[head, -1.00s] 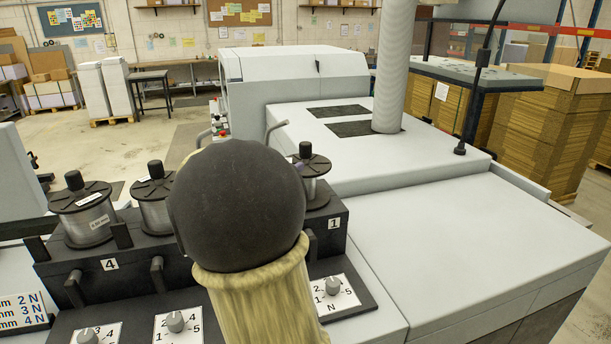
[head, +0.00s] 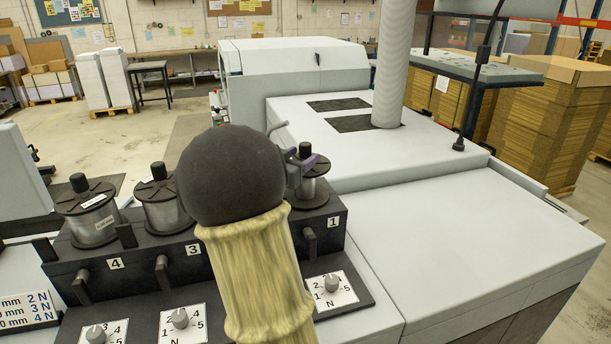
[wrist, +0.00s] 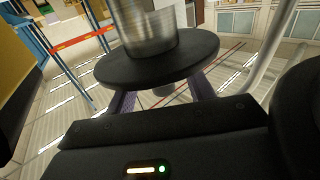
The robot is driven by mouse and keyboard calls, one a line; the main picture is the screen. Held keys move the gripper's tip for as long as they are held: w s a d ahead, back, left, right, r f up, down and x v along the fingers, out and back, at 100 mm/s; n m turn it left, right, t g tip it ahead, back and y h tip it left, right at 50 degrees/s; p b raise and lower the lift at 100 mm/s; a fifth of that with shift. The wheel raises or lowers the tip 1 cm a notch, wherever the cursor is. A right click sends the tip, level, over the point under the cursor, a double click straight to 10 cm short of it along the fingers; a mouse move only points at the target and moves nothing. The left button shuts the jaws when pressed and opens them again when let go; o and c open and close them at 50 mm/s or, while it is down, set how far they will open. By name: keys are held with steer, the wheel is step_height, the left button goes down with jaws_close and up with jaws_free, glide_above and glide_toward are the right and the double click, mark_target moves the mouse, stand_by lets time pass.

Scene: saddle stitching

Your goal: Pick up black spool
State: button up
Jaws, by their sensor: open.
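A black spool (head: 313,188) with silver wire and a black top knob stands on the rack at the place marked 1, partly behind my arm. In the wrist view its dark flange (wrist: 130,70) and wire body (wrist: 150,25) fill the upper middle. My gripper (wrist: 162,98) is open. Its purple fingers show on either side of the knob, by the top flange. In the head view my gripper (head: 303,161) is mostly hidden by my arm; only purple fingertips show at the knob. I cannot tell whether they touch it.
Two more black spools with wire stand at the left, one (head: 88,213) near label 4 and one (head: 162,200) near label 3. My arm hides the rack between labels 3 and 1. Numbered dials (head: 332,283) sit in front. A broad flat machine top (head: 450,230) lies clear at right.

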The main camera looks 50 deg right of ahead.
steer(key=shift+w+a, duration=0.1)
steer(key=shift+w, duration=0.1)
steer(key=shift+s, duration=0.25)
steer(key=c, duration=0.5)
steer(key=shift+w, duration=0.1)
jaws_close()
steer(key=shift+r, duration=0.1)
step_height(320, 180, up, 10)
steer(key=b, duration=0.1)
stand_by(0.5)
